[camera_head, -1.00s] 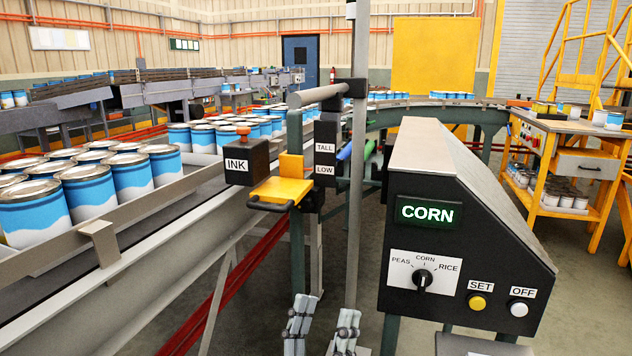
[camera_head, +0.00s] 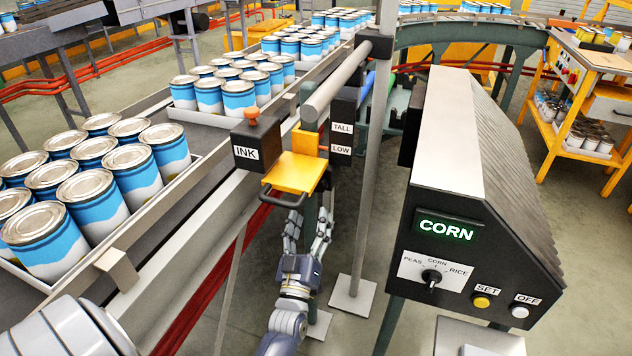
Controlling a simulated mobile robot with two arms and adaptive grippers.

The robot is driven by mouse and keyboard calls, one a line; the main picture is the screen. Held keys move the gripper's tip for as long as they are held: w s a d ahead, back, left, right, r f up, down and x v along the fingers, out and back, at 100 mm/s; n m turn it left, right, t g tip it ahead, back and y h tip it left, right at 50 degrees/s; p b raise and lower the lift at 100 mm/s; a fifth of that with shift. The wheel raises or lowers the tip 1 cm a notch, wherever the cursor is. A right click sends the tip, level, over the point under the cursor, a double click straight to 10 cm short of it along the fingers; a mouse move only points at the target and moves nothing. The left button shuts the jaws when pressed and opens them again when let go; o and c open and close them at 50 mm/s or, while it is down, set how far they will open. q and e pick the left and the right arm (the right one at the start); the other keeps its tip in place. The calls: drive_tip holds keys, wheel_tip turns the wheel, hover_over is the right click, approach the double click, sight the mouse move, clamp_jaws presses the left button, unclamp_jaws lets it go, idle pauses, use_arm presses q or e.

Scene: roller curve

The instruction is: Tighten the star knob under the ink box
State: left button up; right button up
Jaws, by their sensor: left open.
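The black ink box (camera_head: 257,144) with a white INK label sits beside the conveyor rail, with an orange-red knob (camera_head: 252,113) on its top. A yellow plate (camera_head: 295,172) with a dark handle joins it on the right. I cannot make out a star knob under the ink box; its underside is hidden from this angle. My left gripper (camera_head: 308,228) is open, fingers pointing up, just below the yellow plate and to the lower right of the ink box. Nothing shows between its fingers. My right gripper is not in view.
Blue and white cans (camera_head: 92,185) stand in trays on the conveyor at left. A grey post (camera_head: 367,190) rises close right of my left gripper. The control console (camera_head: 455,220), its display reading CORN, stands at right. A TALL/LOW box (camera_head: 343,137) is behind the plate.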

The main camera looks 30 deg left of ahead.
sight(315, 191)
use_arm(q)
drive_tip(key=p+x, duration=0.1)
drive_tip(key=x, duration=0.7)
drive_tip(key=shift+w+a, duration=0.2)
drive_tip(key=shift+w, duration=0.15)
